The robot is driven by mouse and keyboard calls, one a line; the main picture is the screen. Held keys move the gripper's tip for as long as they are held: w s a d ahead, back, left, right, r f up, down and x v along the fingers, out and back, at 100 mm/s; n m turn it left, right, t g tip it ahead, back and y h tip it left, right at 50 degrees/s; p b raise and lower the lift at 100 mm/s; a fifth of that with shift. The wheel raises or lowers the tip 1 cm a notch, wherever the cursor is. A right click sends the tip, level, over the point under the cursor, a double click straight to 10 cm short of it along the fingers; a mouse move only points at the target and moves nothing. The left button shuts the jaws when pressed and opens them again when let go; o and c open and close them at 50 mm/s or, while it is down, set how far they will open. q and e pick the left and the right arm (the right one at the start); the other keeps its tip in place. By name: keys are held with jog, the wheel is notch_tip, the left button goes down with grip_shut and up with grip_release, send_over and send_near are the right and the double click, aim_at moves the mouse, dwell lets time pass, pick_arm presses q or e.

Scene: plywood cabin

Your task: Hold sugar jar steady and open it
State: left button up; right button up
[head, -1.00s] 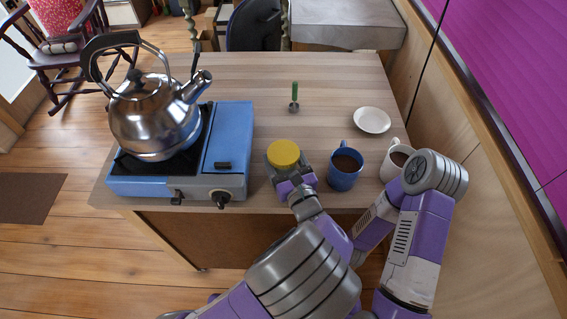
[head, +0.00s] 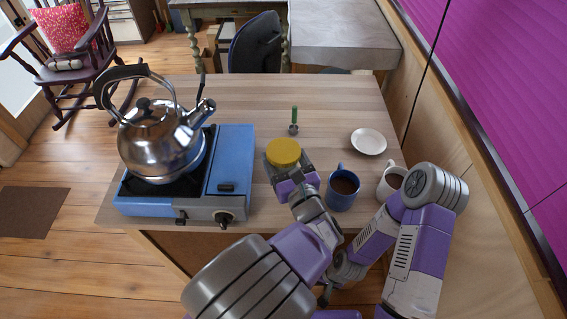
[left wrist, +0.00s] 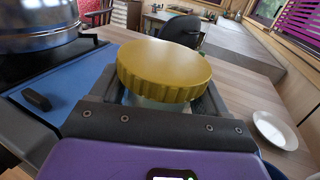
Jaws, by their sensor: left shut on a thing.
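The sugar jar (head: 283,153) stands on the near part of the wooden table, with its ribbed yellow lid on top. In the left wrist view the lid (left wrist: 165,68) fills the middle, with a little of the pale jar body (left wrist: 152,102) under it. My left gripper (head: 291,175) is shut on the jar below the lid, with one finger on each side; its fingers also show in the left wrist view (left wrist: 158,105).
A blue stove (head: 235,165) with a steel kettle (head: 158,140) stands left of the jar. A blue mug (head: 341,197) with dark liquid is close at the right, a white mug (head: 386,187) beyond it.

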pick_arm(q)
jog(key=shift+r, duration=0.2)
jog(key=o, duration=0.6)
jog(key=shift+c, duration=0.2)
jog(key=c, duration=0.9)
